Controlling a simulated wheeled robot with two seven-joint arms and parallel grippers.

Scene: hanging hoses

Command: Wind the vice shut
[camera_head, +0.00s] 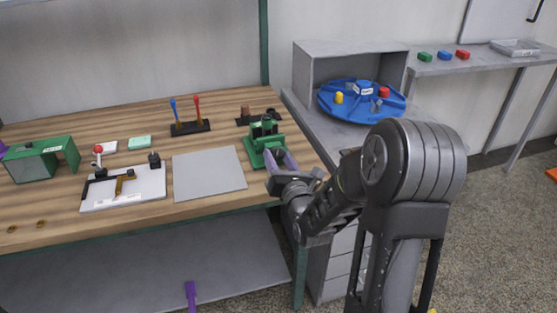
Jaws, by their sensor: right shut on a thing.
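The green vice (262,140) stands on the right end of the wooden workbench, close to its edge. My right arm comes in from the right, and my right gripper (281,160) is at the near side of the vice. Its purple fingers are shut on the vice's handle, which is mostly hidden by the fingers. The gap between the vice's jaws is too small to make out. My left gripper is not clearly in view; only a purple piece (190,293) shows at the bottom edge, and I cannot tell what it is.
A grey mat (209,173) lies left of the vice. A white board (125,188) with a toggle clamp is further left. A lever block (190,128) with blue and red levers stands behind. A blue turntable (345,107) sits on a grey cabinet to the right.

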